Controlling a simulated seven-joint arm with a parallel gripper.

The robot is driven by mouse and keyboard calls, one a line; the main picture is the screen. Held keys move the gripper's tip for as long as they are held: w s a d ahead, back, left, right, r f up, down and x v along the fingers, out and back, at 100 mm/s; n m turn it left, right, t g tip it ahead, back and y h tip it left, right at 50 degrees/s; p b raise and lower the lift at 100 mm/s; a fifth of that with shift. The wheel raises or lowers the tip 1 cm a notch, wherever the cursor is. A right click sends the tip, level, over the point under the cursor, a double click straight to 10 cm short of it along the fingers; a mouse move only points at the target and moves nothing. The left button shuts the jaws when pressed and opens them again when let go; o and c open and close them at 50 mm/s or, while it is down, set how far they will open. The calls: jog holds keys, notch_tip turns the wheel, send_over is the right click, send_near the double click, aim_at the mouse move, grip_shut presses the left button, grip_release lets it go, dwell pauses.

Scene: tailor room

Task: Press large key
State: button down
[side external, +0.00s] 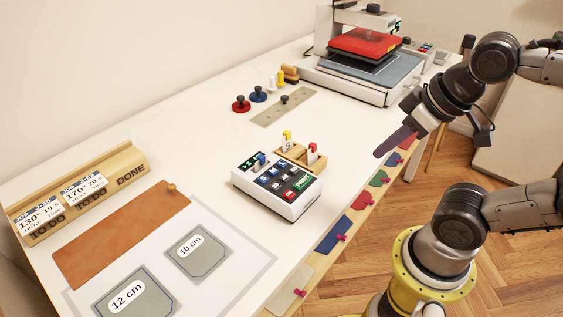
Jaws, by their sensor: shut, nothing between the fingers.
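A white keypad box (277,188) stands on the table near its front edge. Its sloped top carries several dark keys, a green key (300,183) at the right and a red one beside it. The labels are too small to read, and I cannot tell which key is the large one. My gripper (379,155) is shut and empty. In the picture it is to the right of the keypad and above it, apart from it, near the table's front edge.
A wooden holder (290,152) with small tagged pieces stands behind the keypad. A heat press (360,75) with a red plate is at the far end. A wooden card rack (75,190), brown board (125,232) and sized pads lie left. Coloured tabs hang along the front edge.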

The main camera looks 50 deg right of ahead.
jog(key=w+r+m+t, duration=0.3)
jog(key=w+r, duration=0.1)
jog(key=w, duration=0.3)
jog(key=m, duration=0.5)
send_over(282, 164)
notch_tip(282, 164, down, 5)
jog(key=shift+s+f+t+y, duration=0.3)
jog(key=shift+s+y, duration=0.2)
jog(key=shift+f, duration=4.4)
jog(key=shift+f, duration=0.15)
